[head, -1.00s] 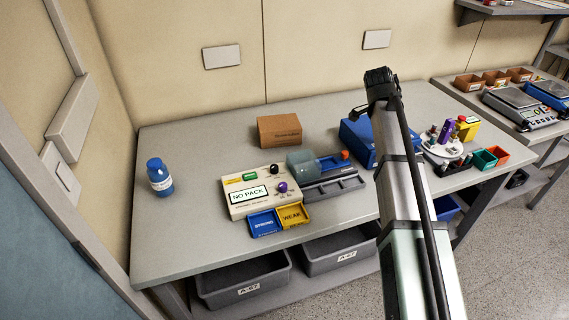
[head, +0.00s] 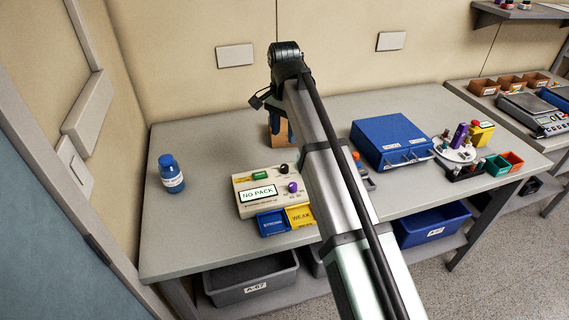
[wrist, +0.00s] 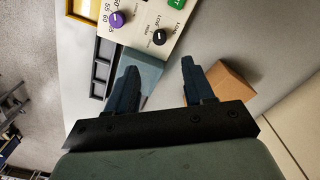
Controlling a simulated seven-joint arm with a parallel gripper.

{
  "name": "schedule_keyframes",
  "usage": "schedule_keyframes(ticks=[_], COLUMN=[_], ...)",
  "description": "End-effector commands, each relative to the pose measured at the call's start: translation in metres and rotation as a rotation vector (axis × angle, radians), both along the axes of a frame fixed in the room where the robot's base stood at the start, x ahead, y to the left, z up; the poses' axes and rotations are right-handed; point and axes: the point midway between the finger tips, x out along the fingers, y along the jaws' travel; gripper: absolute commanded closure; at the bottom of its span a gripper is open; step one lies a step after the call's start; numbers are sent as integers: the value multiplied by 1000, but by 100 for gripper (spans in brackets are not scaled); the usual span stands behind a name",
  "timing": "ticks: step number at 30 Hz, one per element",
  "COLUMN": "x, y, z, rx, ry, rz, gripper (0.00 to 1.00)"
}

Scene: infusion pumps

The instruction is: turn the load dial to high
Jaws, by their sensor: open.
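The cream pump unit (head: 246,212) stands on the table with a "NO PACK" display. Its black dial (head: 283,168) sits at the back right of the panel, above a purple dial (head: 292,187). In the wrist view the black dial (wrist: 159,37) has small lettering around it that is hard to read; the purple dial (wrist: 117,19) has numbers. My gripper (wrist: 158,66) is open and empty, with the black dial beyond and roughly between its fingertips, apart from them. In the head view my arm covers most of the gripper.
A brown box (wrist: 231,85) is close beside one finger. Blue and yellow bins (head: 271,223) front the pump. A blue case (head: 390,138) is at right, a blue bottle (head: 171,174) at left.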

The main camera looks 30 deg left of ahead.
Motion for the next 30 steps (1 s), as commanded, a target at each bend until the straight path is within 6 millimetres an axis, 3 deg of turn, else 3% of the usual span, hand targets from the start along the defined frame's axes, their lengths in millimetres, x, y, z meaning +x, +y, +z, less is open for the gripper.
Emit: schedule_keyframes(ticks=[18,30], x=[0,1], y=[-2,-1], z=[-101,-124], rx=[-1,0], ry=[-1,-1], rz=[-3,-3], gripper=[47,47])
